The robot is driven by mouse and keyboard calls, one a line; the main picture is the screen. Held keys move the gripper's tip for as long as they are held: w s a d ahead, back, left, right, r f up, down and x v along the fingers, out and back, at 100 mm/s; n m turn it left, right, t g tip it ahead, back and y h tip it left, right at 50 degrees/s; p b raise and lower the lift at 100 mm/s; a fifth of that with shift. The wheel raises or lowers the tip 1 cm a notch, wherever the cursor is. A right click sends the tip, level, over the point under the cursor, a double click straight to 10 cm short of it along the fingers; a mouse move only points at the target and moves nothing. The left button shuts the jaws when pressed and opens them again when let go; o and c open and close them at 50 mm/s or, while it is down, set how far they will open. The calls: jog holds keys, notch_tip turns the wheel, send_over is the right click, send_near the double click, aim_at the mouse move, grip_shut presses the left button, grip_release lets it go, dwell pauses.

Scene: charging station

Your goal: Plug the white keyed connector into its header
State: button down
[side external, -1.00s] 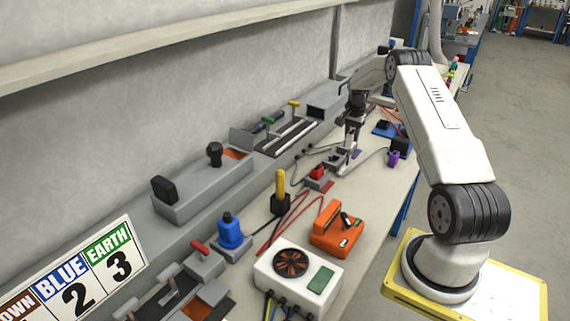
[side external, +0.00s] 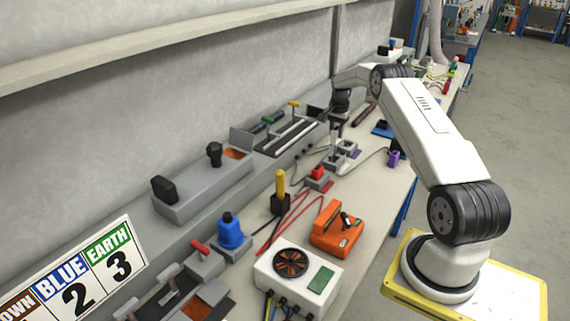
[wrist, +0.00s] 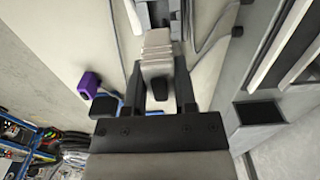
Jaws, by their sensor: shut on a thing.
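My gripper (wrist: 159,92) is shut on the white connector (wrist: 158,52), a pale ridged block between its two fingers in the wrist view. A dark piece shows at the connector's near end. In the side view my gripper (side external: 336,133) is over the back part of the bench, and the connector is too small there to make out clearly. Small grey housings (side external: 348,147) stand on the bench close to the right of the gripper. I cannot tell which is the header, or whether the connector touches anything.
A purple block (wrist: 89,85) lies left of the gripper in the wrist view. A grey rail fixture (side external: 285,130) stands to the left in the side view. A red-topped plug (side external: 318,172), grey cables and an orange device (side external: 337,228) lie nearer the camera.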

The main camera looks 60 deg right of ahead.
aim_at(335, 144)
jog(key=shift+f, duration=0.15)
jog(key=shift+f, duration=2.7)
jog(key=shift+f, duration=1.8)
jog(key=shift+c, duration=1.7)
grip_release()
jog(key=shift+r, duration=0.2)
jog(key=shift+r, duration=3.75)
